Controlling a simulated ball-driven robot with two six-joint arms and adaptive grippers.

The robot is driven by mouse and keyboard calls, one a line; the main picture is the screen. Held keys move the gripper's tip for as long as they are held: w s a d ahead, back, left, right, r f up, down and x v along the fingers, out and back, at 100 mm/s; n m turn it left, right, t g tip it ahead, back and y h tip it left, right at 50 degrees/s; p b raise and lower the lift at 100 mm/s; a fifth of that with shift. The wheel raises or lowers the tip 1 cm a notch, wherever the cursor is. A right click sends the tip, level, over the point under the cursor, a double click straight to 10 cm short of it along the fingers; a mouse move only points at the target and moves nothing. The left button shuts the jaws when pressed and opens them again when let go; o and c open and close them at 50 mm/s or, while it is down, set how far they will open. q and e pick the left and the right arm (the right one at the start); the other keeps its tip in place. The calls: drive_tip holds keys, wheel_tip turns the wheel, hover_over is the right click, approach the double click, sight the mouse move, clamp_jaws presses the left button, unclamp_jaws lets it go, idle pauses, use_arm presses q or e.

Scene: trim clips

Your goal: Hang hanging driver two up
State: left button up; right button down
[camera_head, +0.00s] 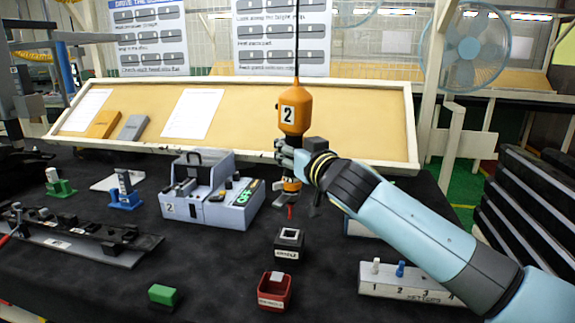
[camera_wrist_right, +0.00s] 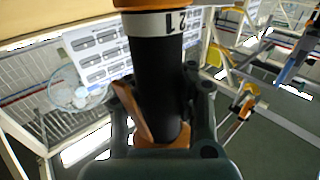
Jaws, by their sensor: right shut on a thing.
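Hanging driver two (camera_head: 294,105) is orange with a white label reading 2. It stands upright below a dark cable that runs up out of the head view. My right gripper (camera_head: 290,158) is shut around the driver's dark grip below the orange top. The lower orange part and a red tip show under the gripper, above the table. In the right wrist view the driver's black grip (camera_wrist_right: 157,75) with its white band lies between the fingers of the right gripper (camera_wrist_right: 160,105). The fingers partly hide the grip in the head view. My left gripper is not in view.
A grey machine marked 2 (camera_head: 213,205) stands left of the driver. A black block (camera_head: 289,245), a red bin (camera_head: 275,291) and a green block (camera_head: 163,295) sit in front. A numbered white block (camera_head: 410,282) lies under my forearm. A tilted tan board (camera_head: 350,125) stands behind.

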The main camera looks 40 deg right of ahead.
wheel_tip(320, 180, up, 13)
drive_tip(key=p, duration=0.9)
drive_tip(key=shift+r+p, duration=0.15)
drive_tip(key=shift+p, duration=0.25)
wheel_tip(320, 180, up, 4)
drive_tip(key=shift+f, duration=0.1)
drive_tip(key=shift+w+d+r, duration=0.1)
drive_tip(key=shift+w+r, duration=0.15)
drive_tip(key=shift+r, duration=0.9)
drive_tip(key=shift+g, duration=0.4)
